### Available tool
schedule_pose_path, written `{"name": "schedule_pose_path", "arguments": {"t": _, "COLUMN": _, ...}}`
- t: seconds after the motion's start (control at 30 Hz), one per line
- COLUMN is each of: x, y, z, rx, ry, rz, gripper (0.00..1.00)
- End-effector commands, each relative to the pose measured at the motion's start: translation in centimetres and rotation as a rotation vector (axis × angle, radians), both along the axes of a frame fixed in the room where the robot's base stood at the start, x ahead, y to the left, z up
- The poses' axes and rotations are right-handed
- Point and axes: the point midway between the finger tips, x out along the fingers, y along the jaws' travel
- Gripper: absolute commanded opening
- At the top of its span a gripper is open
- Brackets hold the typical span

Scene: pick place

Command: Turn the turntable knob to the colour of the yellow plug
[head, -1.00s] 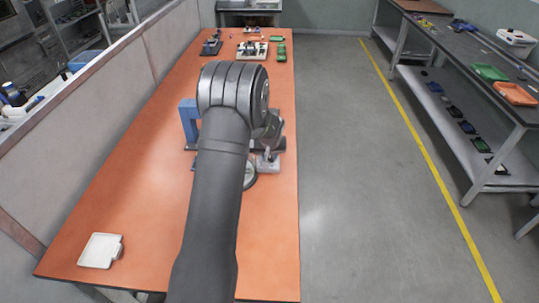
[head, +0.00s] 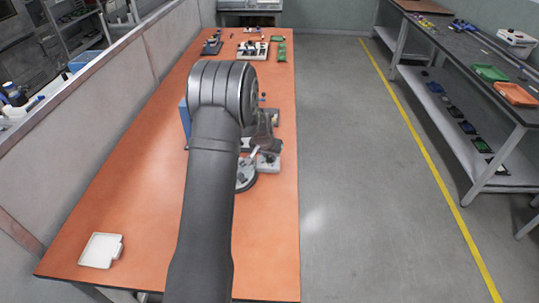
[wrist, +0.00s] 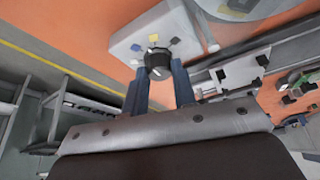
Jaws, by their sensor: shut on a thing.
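In the wrist view, my gripper (wrist: 160,68) has its two dark blue fingers on either side of a black round knob (wrist: 158,60) and is shut on it. The knob sits on a pale grey box (wrist: 122,42). I cannot tell surely which mark the knob points to. The grey round turntable (head: 245,174) is beside the box (head: 267,163) in the head view. I cannot make out the yellow plug.
The orange table (head: 150,205) is clear at its left and front, apart from a white tray (head: 101,250). A blue stand (head: 184,118) is partly behind my arm. Several small items and a pale board (head: 252,50) lie at the table's far end.

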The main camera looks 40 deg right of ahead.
Motion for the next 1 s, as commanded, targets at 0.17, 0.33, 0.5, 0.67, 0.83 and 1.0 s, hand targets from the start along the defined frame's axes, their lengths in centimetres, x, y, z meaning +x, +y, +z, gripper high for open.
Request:
{"name": "schedule_pose_path", "arguments": {"t": 0.17, "x": 0.18, "y": 0.09, "z": -0.01, "rx": -0.001, "ry": 0.001, "rz": -0.125, "gripper": 0.02}}
{"name": "schedule_pose_path", "arguments": {"t": 0.33, "x": 0.21, "y": 0.08, "z": 0.00, "rx": 0.000, "ry": 0.000, "rz": -0.234, "gripper": 0.02}}
{"name": "schedule_pose_path", "arguments": {"t": 0.5, "x": 0.28, "y": 0.08, "z": 0.04, "rx": 0.000, "ry": -0.001, "rz": -0.313, "gripper": 0.02}}
{"name": "schedule_pose_path", "arguments": {"t": 0.67, "x": 0.27, "y": 0.11, "z": 0.02, "rx": 0.001, "ry": 0.000, "rz": -0.356, "gripper": 0.02}}
{"name": "schedule_pose_path", "arguments": {"t": 0.83, "x": 0.28, "y": 0.11, "z": 0.02, "rx": 0.001, "ry": 0.000, "rz": -0.375, "gripper": 0.02}}
{"name": "schedule_pose_path", "arguments": {"t": 1.0, "x": 0.28, "y": 0.11, "z": 0.02, "rx": 0.001, "ry": -0.001, "rz": -0.377, "gripper": 0.02}}
